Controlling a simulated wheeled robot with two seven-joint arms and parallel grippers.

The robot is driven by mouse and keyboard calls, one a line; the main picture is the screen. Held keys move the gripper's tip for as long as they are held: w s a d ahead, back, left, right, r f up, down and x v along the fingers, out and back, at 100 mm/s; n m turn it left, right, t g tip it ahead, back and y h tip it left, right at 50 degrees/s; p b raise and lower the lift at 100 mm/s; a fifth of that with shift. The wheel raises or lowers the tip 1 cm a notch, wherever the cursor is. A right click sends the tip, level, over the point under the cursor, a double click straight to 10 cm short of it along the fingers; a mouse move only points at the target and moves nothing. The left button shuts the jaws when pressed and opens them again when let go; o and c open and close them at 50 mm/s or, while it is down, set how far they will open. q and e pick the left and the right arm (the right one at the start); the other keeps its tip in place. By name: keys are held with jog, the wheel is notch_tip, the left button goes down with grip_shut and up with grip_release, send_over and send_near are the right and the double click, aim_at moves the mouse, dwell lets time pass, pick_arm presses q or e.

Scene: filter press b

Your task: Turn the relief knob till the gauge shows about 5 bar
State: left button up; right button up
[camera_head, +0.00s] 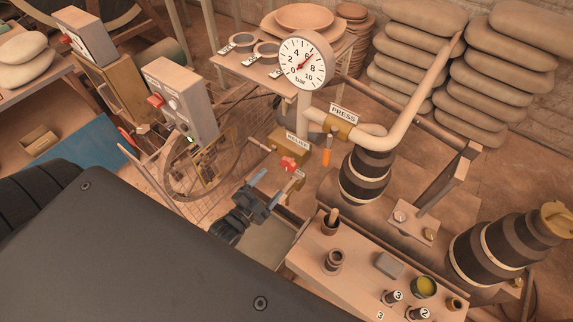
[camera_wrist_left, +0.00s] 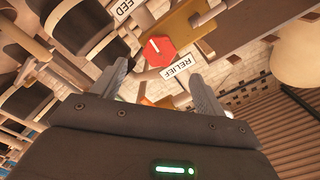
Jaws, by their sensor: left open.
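The pressure gauge (camera_head: 303,60) is a round white dial with a red needle. The needle points up and right, near the 6 mark, though the dial is small. The relief knob (camera_head: 288,164) is red and sits on a brass block below the RELIEF label (camera_head: 297,138). In the left wrist view the red knob (camera_wrist_left: 158,48) shows its face with a pale line, beside the RELIEF label (camera_wrist_left: 175,68). My left gripper (camera_head: 268,188) is open and empty, just short of the knob. In the left wrist view its fingertips (camera_wrist_left: 157,76) straddle the line toward the knob. My right gripper is out of view.
A bench (camera_head: 320,262) with small pots and numbered parts lies at front right. A grey switch box (camera_head: 180,98) stands left. Dark banded vessels (camera_head: 365,178) stand to the right.

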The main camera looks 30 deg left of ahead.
aim_at(286, 167)
pick_arm(q)
jog(key=w, duration=0.3)
jog(key=w+d+p, duration=0.1)
jog(key=w, duration=0.5)
jog(key=shift+w+d, duration=0.2)
jog(key=shift+w, duration=0.05)
jog(key=c, duration=1)
jog(key=shift+n+p, duration=0.3)
